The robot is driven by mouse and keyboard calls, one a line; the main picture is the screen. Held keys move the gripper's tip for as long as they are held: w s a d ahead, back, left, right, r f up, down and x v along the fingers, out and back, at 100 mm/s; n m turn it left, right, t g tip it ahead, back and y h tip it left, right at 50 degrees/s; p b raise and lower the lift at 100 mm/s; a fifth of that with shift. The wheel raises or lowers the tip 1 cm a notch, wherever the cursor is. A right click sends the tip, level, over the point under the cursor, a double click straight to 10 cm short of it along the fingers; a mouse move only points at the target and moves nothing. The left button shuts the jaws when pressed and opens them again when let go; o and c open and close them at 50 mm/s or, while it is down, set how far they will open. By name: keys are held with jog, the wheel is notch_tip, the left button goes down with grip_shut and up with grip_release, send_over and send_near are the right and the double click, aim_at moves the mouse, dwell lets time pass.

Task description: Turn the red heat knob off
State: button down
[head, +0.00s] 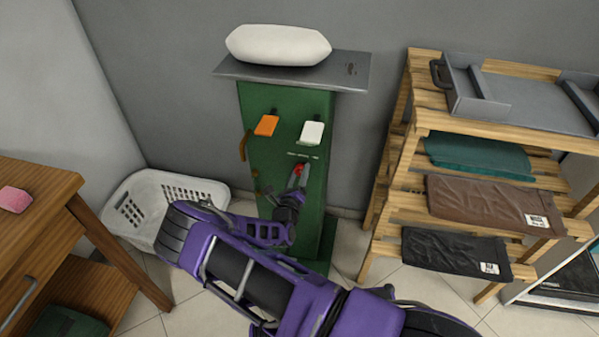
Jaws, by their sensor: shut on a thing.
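The red heat knob (300,169) is a small red spot on the front of a green cabinet (264,165), below some short white marks. My gripper (299,174) is at the knob, its fingertips shut on it. The fingers and my purple arm hide part of the knob and the lower front of the cabinet. The knob's pointing direction is too small to tell.
Above the knob are an orange switch (266,125) and a white switch (312,132). A metal top with a white pad (278,45) overhangs the cabinet. A laundry basket (150,199) stands left, a wooden rack (428,118) right, a wooden table (48,215) far left.

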jog(key=n, duration=0.5)
jog(key=shift+f+n, duration=0.1)
jog(key=shift+n, duration=0.2)
jog(key=shift+f+n, duration=0.1)
jog(key=shift+n, duration=2.1)
jog(key=shift+c, duration=1.4)
grip_release()
jog(key=p+v, duration=0.1)
jog(key=v, duration=1.6)
jog(key=shift+s, duration=0.25)
